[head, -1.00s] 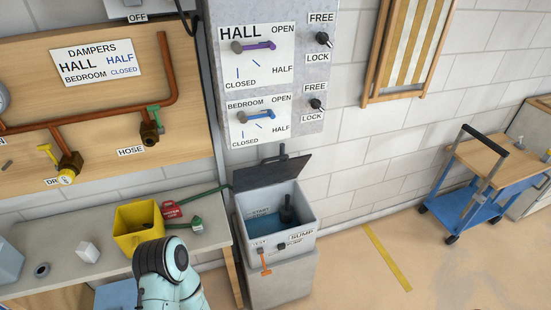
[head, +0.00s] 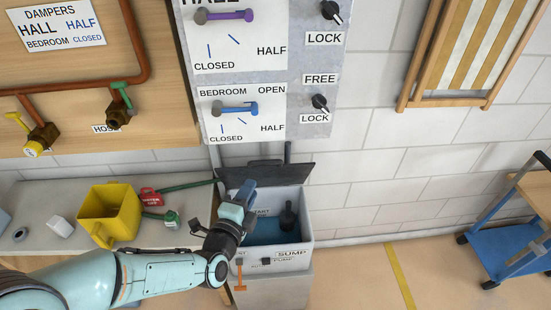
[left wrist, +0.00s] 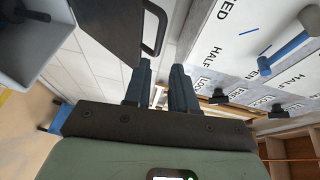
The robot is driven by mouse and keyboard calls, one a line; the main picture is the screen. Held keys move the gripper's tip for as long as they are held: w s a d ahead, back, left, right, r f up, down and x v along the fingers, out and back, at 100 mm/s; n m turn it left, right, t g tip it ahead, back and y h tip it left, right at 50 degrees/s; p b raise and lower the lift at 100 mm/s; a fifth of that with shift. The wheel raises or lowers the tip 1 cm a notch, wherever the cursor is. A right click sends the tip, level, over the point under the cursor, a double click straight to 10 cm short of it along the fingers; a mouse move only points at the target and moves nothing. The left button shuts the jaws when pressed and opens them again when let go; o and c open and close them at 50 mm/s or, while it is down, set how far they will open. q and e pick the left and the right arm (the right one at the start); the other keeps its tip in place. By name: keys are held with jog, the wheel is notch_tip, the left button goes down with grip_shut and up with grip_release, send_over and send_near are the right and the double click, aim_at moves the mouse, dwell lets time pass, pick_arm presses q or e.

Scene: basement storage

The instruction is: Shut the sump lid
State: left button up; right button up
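The sump lid (head: 292,174) is a dark grey panel standing raised at the back of the white sump box (head: 297,256). A dark handle (head: 287,151) sticks up behind it. The box is open, with blue water and a dark pump inside. My left gripper (head: 240,200) is over the left side of the box, in front of the lid's left end. In the left wrist view its fingers (left wrist: 161,68) are apart with nothing between them. The lid (left wrist: 108,32) and its looped handle (left wrist: 153,28) show beyond the fingertips, apart from them. My right gripper is not in view.
The damper panel (head: 300,70) with levers and knobs hangs above the box. A bench to the left holds a yellow bucket (head: 108,217) and red and green tags. An orange lever (head: 240,275) is on the box front. A blue trolley (head: 508,250) stands right.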

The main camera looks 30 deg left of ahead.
aim_at(266, 162)
pick_arm(q)
jog(key=w, duration=0.4)
jog(key=w+a+f, duration=0.1)
jog(key=w, duration=0.3)
jog(key=w+a+p, duration=0.1)
jog(key=w, duration=0.3)
jog(key=shift+w+f, duration=0.2)
jog(key=shift+w, duration=0.15)
grip_shut()
